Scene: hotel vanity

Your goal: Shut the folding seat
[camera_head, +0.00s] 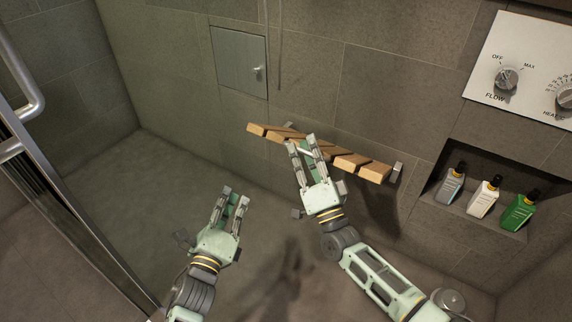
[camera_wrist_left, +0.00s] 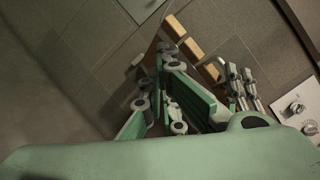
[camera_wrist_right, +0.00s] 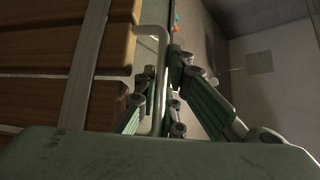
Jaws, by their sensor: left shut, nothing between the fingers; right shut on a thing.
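The folding seat (camera_head: 374,172) is a row of wooden slats on the tiled wall, seen narrow and slanting in the head view. Its slats also show in the left wrist view (camera_wrist_left: 173,26) and, large, at the left of the right wrist view (camera_wrist_right: 108,95). My right gripper (camera_head: 301,143) is at the seat's front edge, shut on the seat's pale metal handle (camera_wrist_right: 163,62). The fingers hide part of the slats. My left gripper (camera_head: 232,197) is shut and empty, lower and left of the seat, apart from it.
A wall niche (camera_head: 437,197) holds several bottles at the right. A control panel (camera_head: 535,62) with knobs is above it. A small wall door (camera_head: 238,62) is up left of the seat. A glass door's metal frame (camera_head: 75,205) stands at far left. The floor between is clear.

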